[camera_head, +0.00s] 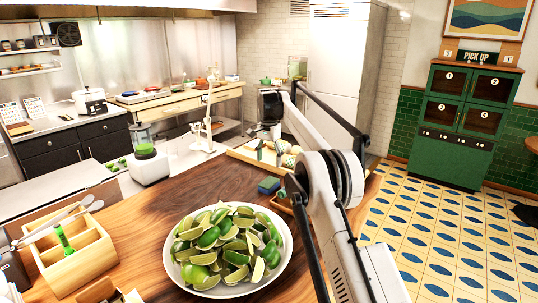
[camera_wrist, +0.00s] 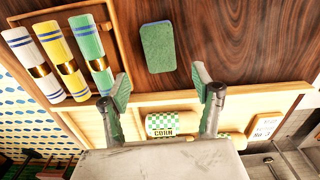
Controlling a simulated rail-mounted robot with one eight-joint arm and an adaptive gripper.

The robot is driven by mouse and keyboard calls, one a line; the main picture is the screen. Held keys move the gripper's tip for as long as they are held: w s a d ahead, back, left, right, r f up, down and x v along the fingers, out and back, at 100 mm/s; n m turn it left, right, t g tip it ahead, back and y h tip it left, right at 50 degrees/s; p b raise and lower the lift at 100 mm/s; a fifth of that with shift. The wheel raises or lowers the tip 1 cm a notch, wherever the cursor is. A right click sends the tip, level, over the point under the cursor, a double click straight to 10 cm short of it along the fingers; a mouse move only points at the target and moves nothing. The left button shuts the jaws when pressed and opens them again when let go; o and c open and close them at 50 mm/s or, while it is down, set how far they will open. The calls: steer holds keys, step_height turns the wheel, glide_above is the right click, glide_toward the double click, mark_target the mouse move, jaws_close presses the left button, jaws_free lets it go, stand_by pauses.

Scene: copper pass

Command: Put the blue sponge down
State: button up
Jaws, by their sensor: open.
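The blue sponge (camera_wrist: 157,47) lies flat on the dark wooden counter (camera_wrist: 225,35). Its green face is up and a thin blue edge shows along its top in the wrist view. In the head view the sponge (camera_head: 268,185) sits beyond the bowl of limes, beside my arm. My gripper (camera_wrist: 162,87) is open, with its two fingers wide apart and nothing between them. The sponge lies beyond the fingertips, apart from both. The gap in height between fingers and counter is hard to tell.
A wooden tray (camera_wrist: 122,40) with rolled, gold-ringed napkins (camera_wrist: 68,68) lies left of the sponge in the wrist view. A checkered packet marked CORN (camera_wrist: 166,124) shows below the fingers. The lime bowl (camera_head: 285,262) takes up the near counter. Bare wood surrounds the sponge's right side.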

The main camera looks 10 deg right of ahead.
steer(key=shift+r, duration=1.4)
steer(key=s+r+n+t, duration=0.2)
steer(key=s+r, duration=0.7)
steer(key=r, duration=0.4)
steer(key=s+r+n+t, duration=0.1)
steer(key=s+r, duration=0.1)
steer(key=s, duration=0.5)
steer(key=s+r+n, duration=0.1)
steer(key=s+r, duration=0.2)
steer(key=s, duration=0.4)
steer(key=s+f+n+t, duration=0.2)
steer(key=s+f+n, duration=0.15)
steer(key=s, duration=1.55)
steer(key=s+f+n+t, duration=0.1)
steer(key=s+f+t, duration=0.1)
steer(key=s+f, duration=1)
steer(key=s, duration=0.3)
steer(key=shift+s+a+f, duration=0.15)
steer(key=shift+s+f, duration=0.05)
steer(key=shift+s, duration=0.2)
steer(key=shift+n, duration=0.25)
